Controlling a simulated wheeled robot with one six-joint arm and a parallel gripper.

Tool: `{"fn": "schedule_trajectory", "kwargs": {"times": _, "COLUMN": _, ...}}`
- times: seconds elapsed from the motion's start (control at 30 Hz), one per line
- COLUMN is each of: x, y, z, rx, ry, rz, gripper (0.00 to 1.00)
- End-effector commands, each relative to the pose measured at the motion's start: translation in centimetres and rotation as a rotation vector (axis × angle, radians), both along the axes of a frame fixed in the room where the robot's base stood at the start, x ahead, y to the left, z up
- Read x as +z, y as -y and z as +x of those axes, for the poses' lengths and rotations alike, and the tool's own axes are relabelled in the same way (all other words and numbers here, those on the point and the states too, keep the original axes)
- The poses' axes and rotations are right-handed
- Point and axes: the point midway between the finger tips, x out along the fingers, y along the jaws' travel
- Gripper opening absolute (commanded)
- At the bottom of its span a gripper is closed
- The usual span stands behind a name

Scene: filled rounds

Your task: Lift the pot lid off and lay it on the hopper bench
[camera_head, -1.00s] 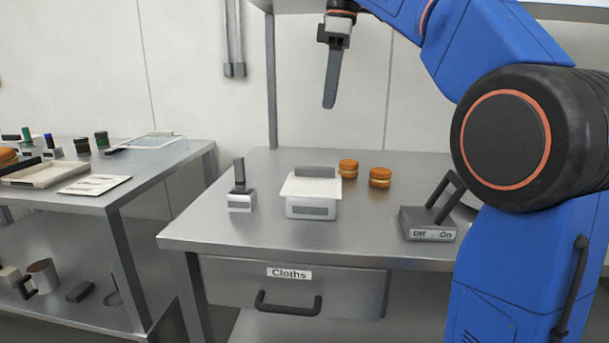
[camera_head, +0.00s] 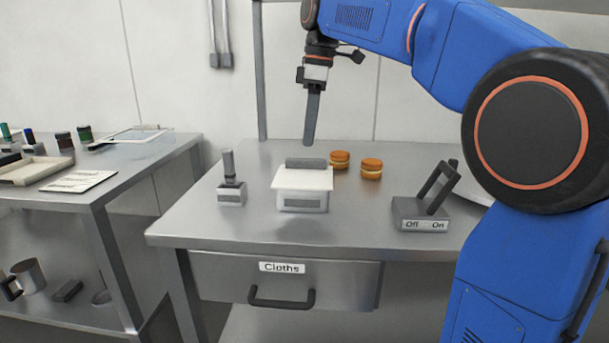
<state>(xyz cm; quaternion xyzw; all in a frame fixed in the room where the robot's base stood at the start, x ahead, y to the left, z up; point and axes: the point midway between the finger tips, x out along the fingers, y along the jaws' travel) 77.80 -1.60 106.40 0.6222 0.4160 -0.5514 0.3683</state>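The pot (camera_head: 302,203) is a small white square container with a grey label, standing on the middle bench (camera_head: 215,225). Its flat white lid (camera_head: 303,179) lies on top and carries a grey bar handle (camera_head: 306,163). My gripper (camera_head: 308,143) points down just above and behind the handle, apart from it as far as I can see. I see its fingers edge-on as one grey strip, so the gap between them is hidden. Nothing shows hanging from it. No bench is labelled as the hopper bench in view.
Two orange filled rounds (camera_head: 340,159) (camera_head: 371,168) sit right of the pot. A grey handled block (camera_head: 231,192) stands left, an Off/On lever switch (camera_head: 421,208) right. A left bench (camera_head: 50,201) holds a tray, card and jars. The middle bench's front is clear.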

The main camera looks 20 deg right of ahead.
Motion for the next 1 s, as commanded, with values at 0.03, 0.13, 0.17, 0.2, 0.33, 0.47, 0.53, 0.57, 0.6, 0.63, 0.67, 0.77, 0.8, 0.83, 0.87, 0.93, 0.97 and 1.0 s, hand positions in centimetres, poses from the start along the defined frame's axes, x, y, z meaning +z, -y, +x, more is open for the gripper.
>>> {"fn": "schedule_trajectory", "kwargs": {"times": 0.03, "x": -0.3, "y": 0.0, "z": 0.0, "rx": 0.000, "ry": -0.001, "rz": -0.001, "gripper": 0.38}}
{"fn": "schedule_trajectory", "kwargs": {"times": 0.13, "x": -0.6, "y": -0.1, "z": 0.0, "rx": 0.000, "ry": 0.000, "rz": 0.000, "gripper": 0.38}}
{"fn": "schedule_trajectory", "kwargs": {"times": 0.17, "x": -0.8, "y": -0.1, "z": -0.1, "rx": 0.000, "ry": 0.000, "rz": 0.000, "gripper": 0.38}}
{"fn": "schedule_trajectory", "kwargs": {"times": 0.2, "x": -1.2, "y": -0.2, "z": -0.1, "rx": 0.000, "ry": 0.000, "rz": 0.000, "gripper": 0.38}}
{"fn": "schedule_trajectory", "kwargs": {"times": 0.33, "x": -2.9, "y": -0.5, "z": -0.3, "rx": 0.000, "ry": -0.001, "rz": -0.001, "gripper": 0.38}}
{"fn": "schedule_trajectory", "kwargs": {"times": 0.47, "x": -4.5, "y": -0.8, "z": -0.2, "rx": 0.000, "ry": 0.000, "rz": 0.000, "gripper": 0.38}}
{"fn": "schedule_trajectory", "kwargs": {"times": 0.53, "x": -5.2, "y": -0.8, "z": -0.2, "rx": 0.000, "ry": -0.001, "rz": -0.001, "gripper": 0.38}}
{"fn": "schedule_trajectory", "kwargs": {"times": 0.57, "x": -5.3, "y": -0.8, "z": -0.2, "rx": 0.000, "ry": 0.000, "rz": 0.000, "gripper": 0.38}}
{"fn": "schedule_trajectory", "kwargs": {"times": 0.6, "x": -5.5, "y": -0.9, "z": -0.1, "rx": 0.000, "ry": 0.000, "rz": 0.000, "gripper": 0.38}}
{"fn": "schedule_trajectory", "kwargs": {"times": 0.63, "x": -5.5, "y": -0.9, "z": -0.1, "rx": 0.000, "ry": 0.001, "rz": 0.000, "gripper": 0.38}}
{"fn": "schedule_trajectory", "kwargs": {"times": 0.67, "x": -5.6, "y": -0.9, "z": -0.1, "rx": 0.000, "ry": 0.001, "rz": 0.000, "gripper": 0.38}}
{"fn": "schedule_trajectory", "kwargs": {"times": 0.77, "x": -5.6, "y": -0.9, "z": -0.1, "rx": 0.000, "ry": 0.001, "rz": 0.000, "gripper": 0.38}}
{"fn": "schedule_trajectory", "kwargs": {"times": 0.8, "x": -5.6, "y": -0.9, "z": -0.1, "rx": 0.000, "ry": 0.001, "rz": 0.000, "gripper": 0.38}}
{"fn": "schedule_trajectory", "kwargs": {"times": 0.83, "x": -5.6, "y": -0.9, "z": -0.1, "rx": 0.000, "ry": 0.001, "rz": 0.000, "gripper": 0.38}}
{"fn": "schedule_trajectory", "kwargs": {"times": 0.87, "x": -5.6, "y": -0.9, "z": -0.1, "rx": 0.000, "ry": 0.001, "rz": 0.000, "gripper": 0.33}}
{"fn": "schedule_trajectory", "kwargs": {"times": 0.93, "x": -5.6, "y": -0.9, "z": -0.1, "rx": 0.000, "ry": 0.001, "rz": 0.000, "gripper": 0.16}}
{"fn": "schedule_trajectory", "kwargs": {"times": 0.97, "x": -5.6, "y": -0.9, "z": -0.1, "rx": 0.000, "ry": 0.001, "rz": 0.000, "gripper": 0.09}}
{"fn": "schedule_trajectory", "kwargs": {"times": 1.0, "x": -5.6, "y": -0.9, "z": -0.1, "rx": 0.000, "ry": 0.001, "rz": 0.000, "gripper": 0.00}}
